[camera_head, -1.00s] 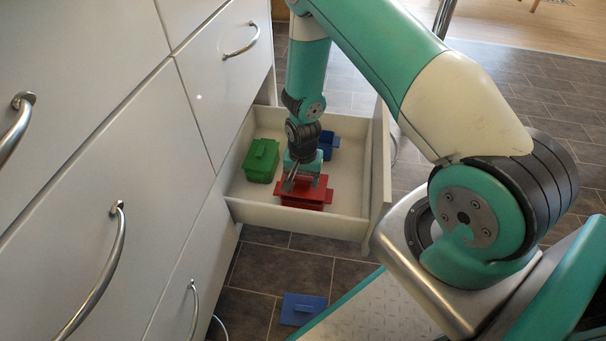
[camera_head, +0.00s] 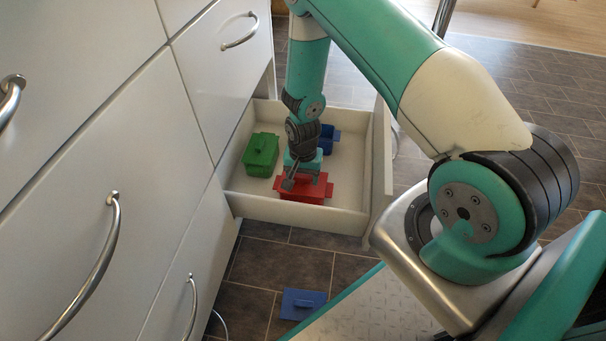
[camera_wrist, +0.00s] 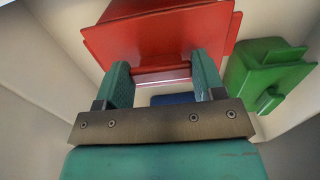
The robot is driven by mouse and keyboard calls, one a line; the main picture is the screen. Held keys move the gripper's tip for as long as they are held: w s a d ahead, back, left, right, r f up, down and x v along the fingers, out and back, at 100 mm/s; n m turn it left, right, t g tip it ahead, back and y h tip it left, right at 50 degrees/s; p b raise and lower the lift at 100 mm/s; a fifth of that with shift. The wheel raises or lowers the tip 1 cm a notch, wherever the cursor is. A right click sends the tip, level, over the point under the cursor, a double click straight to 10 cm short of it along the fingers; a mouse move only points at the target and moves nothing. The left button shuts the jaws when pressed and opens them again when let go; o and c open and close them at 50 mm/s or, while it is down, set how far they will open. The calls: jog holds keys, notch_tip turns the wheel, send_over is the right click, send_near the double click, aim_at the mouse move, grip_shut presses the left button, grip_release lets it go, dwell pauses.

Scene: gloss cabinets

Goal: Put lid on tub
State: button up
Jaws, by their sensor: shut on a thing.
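A red tub (camera_head: 303,197) stands in the open drawer near its front wall. A red lid (camera_head: 318,188) lies on or just over its top, roughly lined up with it; I cannot tell if it is fully seated. My gripper (camera_head: 298,177) points down from above and is shut on the red lid, probably by its handle. In the wrist view the two green fingers (camera_wrist: 162,72) reach to the red piece (camera_wrist: 155,35); the exact grip and the line between lid and tub are hard to make out.
A green lidded tub (camera_head: 261,154) stands to the left in the drawer (camera_head: 340,222); it also shows in the wrist view (camera_wrist: 265,68). A blue tub (camera_head: 327,138) is behind my gripper. A blue lid (camera_head: 303,304) lies on the floor. Cabinet fronts with handles (camera_head: 105,260) rise at left.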

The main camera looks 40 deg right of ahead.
jog(key=shift+f, duration=0.5)
jog(key=o, duration=1)
jog(key=shift+r, duration=0.1)
notch_tip(320, 180, up, 17)
jog(key=p, duration=0.6)
jog(key=shift+r, duration=0.15)
